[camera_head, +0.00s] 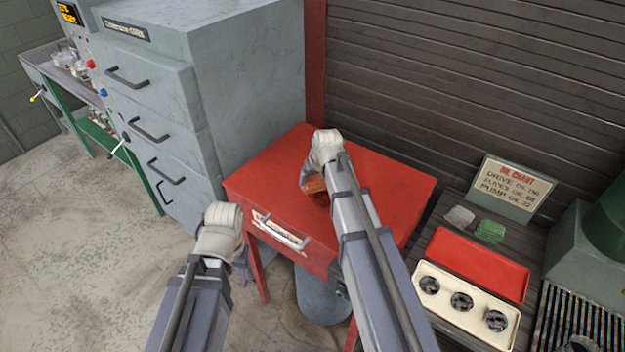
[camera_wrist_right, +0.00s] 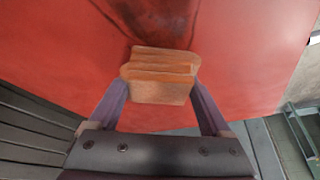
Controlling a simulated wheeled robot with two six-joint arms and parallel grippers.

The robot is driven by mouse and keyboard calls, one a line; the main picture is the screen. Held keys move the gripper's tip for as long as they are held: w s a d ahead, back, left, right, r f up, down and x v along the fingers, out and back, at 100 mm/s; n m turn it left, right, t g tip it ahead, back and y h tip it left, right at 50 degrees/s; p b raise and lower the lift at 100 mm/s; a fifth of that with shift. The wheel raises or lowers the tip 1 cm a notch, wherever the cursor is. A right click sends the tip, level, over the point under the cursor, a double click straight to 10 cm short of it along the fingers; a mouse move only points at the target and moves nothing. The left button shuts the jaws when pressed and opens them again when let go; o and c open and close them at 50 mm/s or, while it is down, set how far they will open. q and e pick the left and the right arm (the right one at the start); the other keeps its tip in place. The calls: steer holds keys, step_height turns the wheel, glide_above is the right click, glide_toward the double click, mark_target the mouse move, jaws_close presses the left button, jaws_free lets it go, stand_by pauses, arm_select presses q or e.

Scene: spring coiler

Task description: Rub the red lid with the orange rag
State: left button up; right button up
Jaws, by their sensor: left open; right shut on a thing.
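The red lid (camera_head: 270,170) is the flat red top of a small red stand with a handle on its front. In the right wrist view a dark smear (camera_wrist_right: 150,22) marks the lid just beyond the rag. My right gripper (camera_head: 308,182) is shut on the folded orange rag (camera_wrist_right: 160,75). It holds the rag over the lid's middle, on or very close to the surface; I cannot tell if they touch. The rag (camera_head: 316,189) is partly hidden by my arm in the head view. My left gripper (camera_head: 240,264) is open, left of the stand's front, its fingers mostly hidden.
A grey drawer cabinet (camera_head: 250,90) stands behind left. At right, a dark slatted bench (camera_head: 450,215) holds a sign (camera_head: 513,188), green (camera_head: 490,230) and grey (camera_head: 459,217) blocks, a red tray-like piece (camera_head: 470,263) and a cream tray (camera_head: 462,322) with three dark round parts. The left floor is clear.

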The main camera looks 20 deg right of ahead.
mark_target(323, 186)
steer(key=shift+s+d, duration=0.55)
steer(key=shift+s, duration=0.15)
steer(key=shift+s+d, duration=0.5)
steer(key=shift+s, duration=0.2)
steer(key=shift+s+d, duration=1.15)
steer(key=shift+s, duration=0.25)
steer(key=shift+s+d+f, duration=0.1)
steer(key=shift+s+d, duration=0.45)
steer(key=shift+s, duration=0.2)
steer(key=shift+s+d, duration=0.55)
steer(key=shift+s, duration=0.2)
steer(key=shift+s, duration=0.1)
steer(key=shift+s+d, duration=1.15)
steer(key=shift+s, duration=0.15)
